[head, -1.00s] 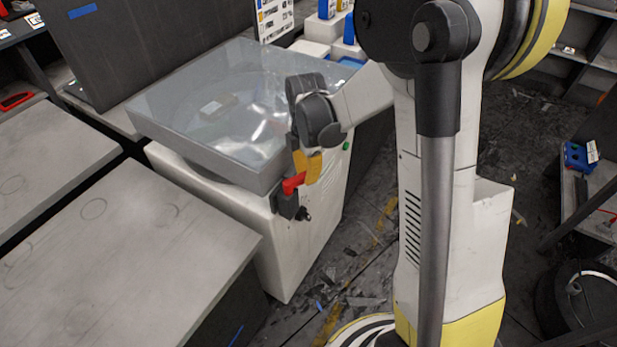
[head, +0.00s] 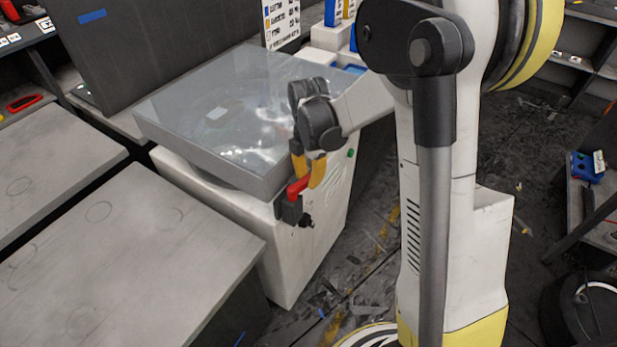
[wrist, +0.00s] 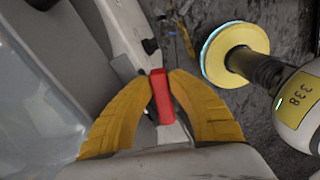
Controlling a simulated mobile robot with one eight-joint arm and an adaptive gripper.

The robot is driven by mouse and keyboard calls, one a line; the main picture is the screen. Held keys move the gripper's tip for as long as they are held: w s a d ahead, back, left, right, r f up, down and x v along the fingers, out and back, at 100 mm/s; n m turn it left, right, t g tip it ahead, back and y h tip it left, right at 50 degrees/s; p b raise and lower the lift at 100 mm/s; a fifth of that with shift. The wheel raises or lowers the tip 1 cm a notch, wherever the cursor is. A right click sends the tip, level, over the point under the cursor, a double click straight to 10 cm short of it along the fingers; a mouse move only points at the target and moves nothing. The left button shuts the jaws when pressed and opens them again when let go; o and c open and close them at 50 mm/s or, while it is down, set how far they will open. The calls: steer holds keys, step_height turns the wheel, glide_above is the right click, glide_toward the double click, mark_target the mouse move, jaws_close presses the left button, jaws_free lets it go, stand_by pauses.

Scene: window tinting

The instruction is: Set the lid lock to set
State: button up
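The lid lock is a red handle (head: 298,188) on a dark bracket (head: 291,210), at the front corner of a white machine just under its clear lid. In the head view the handle slants up to the right. My gripper (head: 308,172) reaches down to it from above, with yellow fingers on either side. In the wrist view the red handle (wrist: 162,97) sits between the two fingertips, which appear to touch both its sides. The lid (head: 225,115) is down on the white machine (head: 270,240). Any lock markings are too small to read.
Grey tables (head: 110,230) stand left of the machine. A dark panel (head: 150,45) rises behind it. A small green button (head: 350,153) is on the machine's side. The littered floor (head: 360,260) is open between the machine and my base.

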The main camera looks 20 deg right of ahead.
steer(key=o, duration=0.3)
